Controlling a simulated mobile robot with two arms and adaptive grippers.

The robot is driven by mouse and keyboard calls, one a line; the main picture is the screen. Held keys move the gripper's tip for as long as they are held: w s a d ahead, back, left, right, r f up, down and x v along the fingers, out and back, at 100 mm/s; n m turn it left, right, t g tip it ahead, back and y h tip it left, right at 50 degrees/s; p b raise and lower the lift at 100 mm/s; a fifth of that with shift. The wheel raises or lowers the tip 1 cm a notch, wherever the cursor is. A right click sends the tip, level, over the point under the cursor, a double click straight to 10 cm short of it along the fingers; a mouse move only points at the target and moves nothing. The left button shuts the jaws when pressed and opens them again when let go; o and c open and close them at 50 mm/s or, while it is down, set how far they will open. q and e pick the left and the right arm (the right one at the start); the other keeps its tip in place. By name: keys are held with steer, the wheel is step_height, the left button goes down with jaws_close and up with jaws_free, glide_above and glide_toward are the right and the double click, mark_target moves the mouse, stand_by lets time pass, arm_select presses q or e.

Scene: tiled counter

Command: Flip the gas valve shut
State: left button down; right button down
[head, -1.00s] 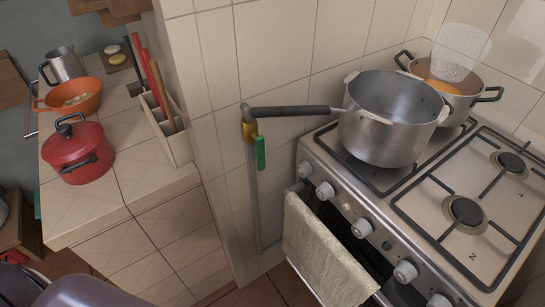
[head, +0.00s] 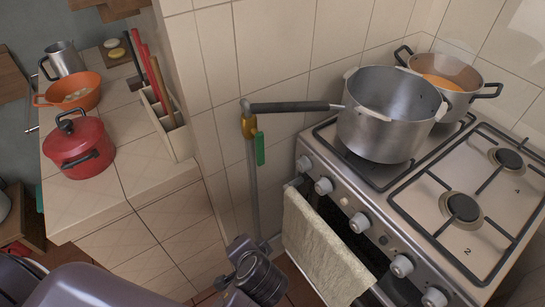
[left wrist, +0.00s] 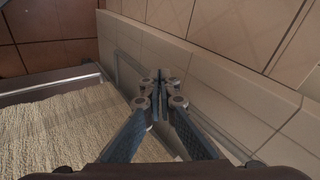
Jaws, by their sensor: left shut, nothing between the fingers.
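The gas valve (head: 248,128) has a brass-yellow body on a grey pipe against the tiled wall, left of the stove. Its green handle (head: 260,149) hangs straight down beside the pipe. In the left wrist view my left gripper (left wrist: 160,76) is shut and empty, close to the tiled wall with the towel (left wrist: 62,130) at its left. The valve does not show clearly there. In the head view, dark parts of my left arm show at the bottom centre, below the valve; the fingertips cannot be made out. My right gripper is not in view.
A black hose (head: 290,107) runs from the valve top to behind the steel pot (head: 385,130). The towel (head: 318,245) hangs on the oven front below the stove knobs. A tiled counter (head: 85,205) with a red pot (head: 78,150) juts out at left.

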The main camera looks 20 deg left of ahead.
mark_target(260, 150)
arm_select(q)
steer(key=w+d+r+m+t+y, duration=0.2)
steer(key=w+d+r+t, duration=0.2)
steer(key=r, duration=0.6)
steer(key=w+d+r+m+t+y, duration=0.2)
steer(key=w+d+r+m+t, duration=0.1)
steer(key=d+r, duration=0.5)
steer(key=shift+w+r+m+t+y, duration=0.3)
steer(key=shift+w+r+t, duration=0.6)
steer(key=shift+t, duration=0.1)
steer(key=shift+f, duration=0.1)
steer(key=w+a+p, duration=0.4)
steer(key=w+a, duration=0.1)
steer(key=a, duration=0.2)
steer(key=shift+a, duration=0.4)
steer(key=shift+w, duration=0.15)
